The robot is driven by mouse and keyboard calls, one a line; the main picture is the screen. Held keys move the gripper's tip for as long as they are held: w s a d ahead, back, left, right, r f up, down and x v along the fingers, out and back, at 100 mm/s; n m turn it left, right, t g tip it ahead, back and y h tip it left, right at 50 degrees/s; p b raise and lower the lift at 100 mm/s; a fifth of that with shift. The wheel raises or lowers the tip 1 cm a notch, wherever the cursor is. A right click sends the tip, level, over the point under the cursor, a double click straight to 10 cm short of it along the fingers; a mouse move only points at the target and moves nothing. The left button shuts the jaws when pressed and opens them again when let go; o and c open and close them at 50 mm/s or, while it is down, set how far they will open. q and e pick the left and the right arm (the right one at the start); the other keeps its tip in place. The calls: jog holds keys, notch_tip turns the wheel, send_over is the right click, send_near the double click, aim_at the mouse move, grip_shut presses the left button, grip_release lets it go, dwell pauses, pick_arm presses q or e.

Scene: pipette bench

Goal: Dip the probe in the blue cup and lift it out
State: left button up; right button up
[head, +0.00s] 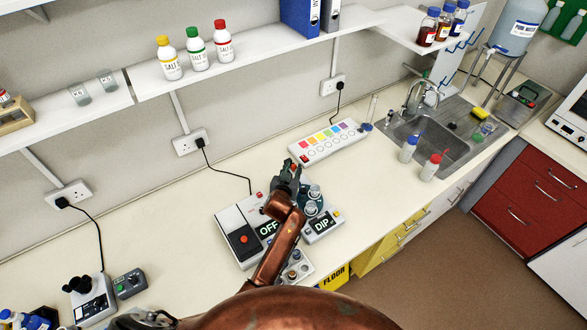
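A white device with a red button (243,239) and an "OFF" display stands on the bench in the middle. Next to it is a smaller unit with a "DIP" display (322,226). Between and behind them sits a dark teal round part carrying small clear-topped vessels (311,208). My copper arm covers part of the devices. The probe and the blue cup cannot be made out clearly.
A white panel with coloured squares (328,142) lies behind the gripper. A shelf with salt bottles (197,48) runs above.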

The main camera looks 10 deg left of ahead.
pick_arm(q)
jog(key=v, duration=0.6)
jog(key=shift+d, duration=0.1)
jog(key=shift+o, duration=0.2)
jog(key=shift+w+f, duration=0.1)
jog(key=shift+w, duration=0.1)
